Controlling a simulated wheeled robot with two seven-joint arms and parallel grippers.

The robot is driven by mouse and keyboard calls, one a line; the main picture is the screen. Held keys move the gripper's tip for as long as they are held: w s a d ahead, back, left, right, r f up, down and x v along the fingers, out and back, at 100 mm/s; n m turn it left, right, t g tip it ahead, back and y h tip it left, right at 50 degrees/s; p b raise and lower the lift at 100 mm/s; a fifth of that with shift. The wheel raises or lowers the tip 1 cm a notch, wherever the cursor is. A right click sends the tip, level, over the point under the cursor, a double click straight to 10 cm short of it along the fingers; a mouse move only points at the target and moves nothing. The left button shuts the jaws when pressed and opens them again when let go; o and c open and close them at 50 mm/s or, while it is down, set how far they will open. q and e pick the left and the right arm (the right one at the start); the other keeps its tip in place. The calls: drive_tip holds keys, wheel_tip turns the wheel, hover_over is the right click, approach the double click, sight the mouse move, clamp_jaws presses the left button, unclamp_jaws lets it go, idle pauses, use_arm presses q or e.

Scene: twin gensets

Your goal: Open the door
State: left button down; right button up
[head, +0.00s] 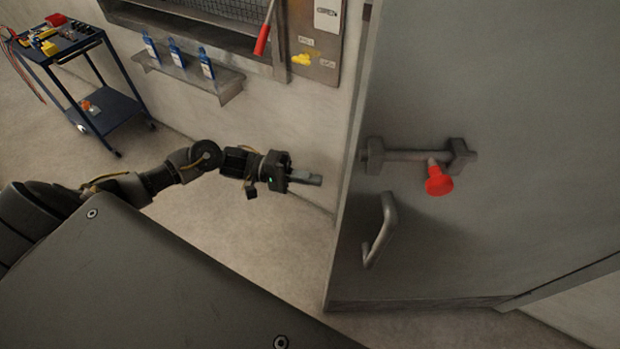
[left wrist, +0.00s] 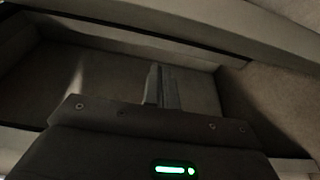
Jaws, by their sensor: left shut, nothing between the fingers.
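The grey door (head: 520,120) fills the right of the head view. It carries a D-shaped metal handle (head: 382,230) low near its left edge. Above the handle is a metal slide bolt (head: 405,155) between two blocks, with a red knob (head: 438,180) hanging at the right part of the bar. I cannot tell whether the door stands ajar. My left gripper (head: 308,179) is shut and empty, left of the door and apart from handle and bolt. Its closed fingers also show in the left wrist view (left wrist: 161,87). My right gripper is not in view.
A blue cart (head: 80,47) with tools stands at the far left. A wall shelf (head: 188,72) holds blue bottles. A panel with a red lever (head: 264,38) is left of the door. The floor between cart and door is clear.

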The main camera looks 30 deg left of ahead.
use_arm(q)
drive_tip(key=s+d+p, duration=0.2)
drive_tip(key=d+p, duration=0.2)
drive_tip(key=d, duration=0.4)
drive_tip(key=shift+d, duration=0.35)
drive_tip(key=shift+w, duration=0.1)
drive_tip(key=shift+d, duration=0.1)
